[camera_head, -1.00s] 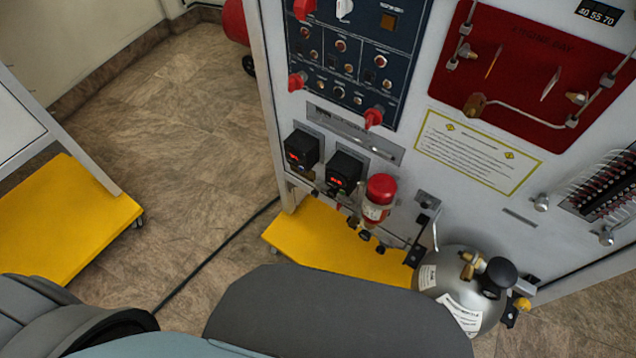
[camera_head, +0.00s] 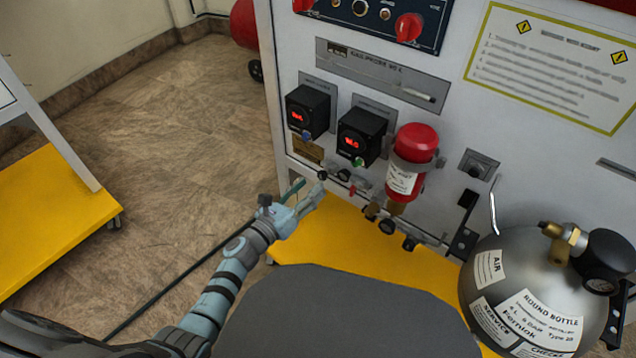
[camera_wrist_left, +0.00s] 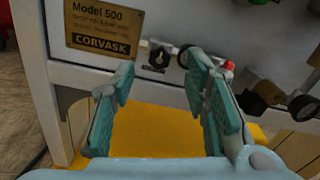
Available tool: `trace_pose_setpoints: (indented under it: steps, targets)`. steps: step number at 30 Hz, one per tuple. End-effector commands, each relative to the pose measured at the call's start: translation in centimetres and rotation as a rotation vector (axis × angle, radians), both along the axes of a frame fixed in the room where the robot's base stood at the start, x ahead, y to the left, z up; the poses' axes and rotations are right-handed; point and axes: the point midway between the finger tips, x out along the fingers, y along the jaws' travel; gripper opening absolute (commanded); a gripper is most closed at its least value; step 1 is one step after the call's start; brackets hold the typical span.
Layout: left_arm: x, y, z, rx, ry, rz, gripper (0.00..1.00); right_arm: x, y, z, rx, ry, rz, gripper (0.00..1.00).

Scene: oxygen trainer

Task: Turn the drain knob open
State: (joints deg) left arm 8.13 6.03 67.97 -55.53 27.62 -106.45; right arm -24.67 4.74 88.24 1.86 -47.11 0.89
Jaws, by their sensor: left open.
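My left gripper (camera_head: 309,189) is open and empty, reaching to the lower front of the white panel. In the left wrist view its teal fingers (camera_wrist_left: 162,76) are spread, with a small black knob (camera_wrist_left: 157,57) on a pale plate ahead of the gap. A second dark round knob (camera_wrist_left: 186,56) sits beside it, close to the right fingertip; I cannot tell whether they touch. In the head view a black knob (camera_head: 322,175) shows just beyond the fingertips. I cannot read a drain label on either. My right gripper is out of view.
Two black boxes with red displays (camera_head: 307,111) and a red cylinder (camera_head: 416,143) are mounted above and to the right. Small valves (camera_head: 387,226) hang below the cylinder. A grey round bottle (camera_head: 535,300) stands at right. A yellow base (camera_head: 365,245) lies below.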

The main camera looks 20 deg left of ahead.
Motion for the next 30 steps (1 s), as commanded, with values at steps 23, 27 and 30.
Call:
trace_pose_setpoints:
  steps: [23,27,30]
  targets:
    - [4.3,-1.7,-0.2,-0.003,0.004,0.001,0.06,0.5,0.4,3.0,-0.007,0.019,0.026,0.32]
    - [4.3,-1.7,-0.2,-0.003,0.004,0.001,0.00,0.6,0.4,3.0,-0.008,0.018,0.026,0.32]
    - [4.3,-1.7,-0.2,-0.007,0.006,0.001,0.00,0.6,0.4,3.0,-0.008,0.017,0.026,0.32]
